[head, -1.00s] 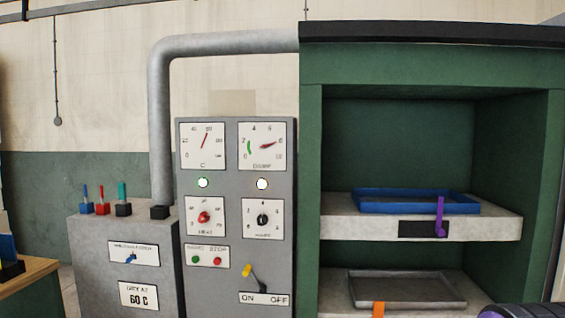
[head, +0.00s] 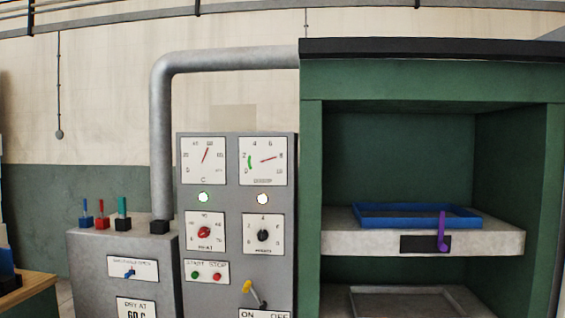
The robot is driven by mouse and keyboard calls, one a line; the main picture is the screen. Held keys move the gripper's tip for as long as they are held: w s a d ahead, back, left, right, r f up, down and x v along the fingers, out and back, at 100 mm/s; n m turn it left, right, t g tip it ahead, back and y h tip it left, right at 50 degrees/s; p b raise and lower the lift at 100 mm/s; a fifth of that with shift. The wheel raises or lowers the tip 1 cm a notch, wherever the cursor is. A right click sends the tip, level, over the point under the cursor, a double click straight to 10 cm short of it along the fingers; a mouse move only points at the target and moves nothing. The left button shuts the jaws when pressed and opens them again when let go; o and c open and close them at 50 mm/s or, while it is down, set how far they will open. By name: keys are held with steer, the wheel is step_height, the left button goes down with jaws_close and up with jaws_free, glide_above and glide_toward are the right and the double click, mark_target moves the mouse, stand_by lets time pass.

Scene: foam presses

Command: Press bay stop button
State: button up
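A grey control panel (head: 238,292) stands left of a green press cabinet. Low on it is a small plate marked START and STOP (head: 206,264). The red button (head: 217,277) sits under the word STOP, and a green button (head: 195,275) sits beside it on the left. Nothing covers the two buttons. My gripper is not in view.
A yellow-tipped lever (head: 247,287) sticks out right of the buttons above an ON/OFF label. Red (head: 204,232) and black (head: 264,235) knobs are above. The green cabinet (head: 311,200) holds a blue tray (head: 418,222) on a shelf with a purple handle (head: 443,232). A grey box (head: 90,280) stands left.

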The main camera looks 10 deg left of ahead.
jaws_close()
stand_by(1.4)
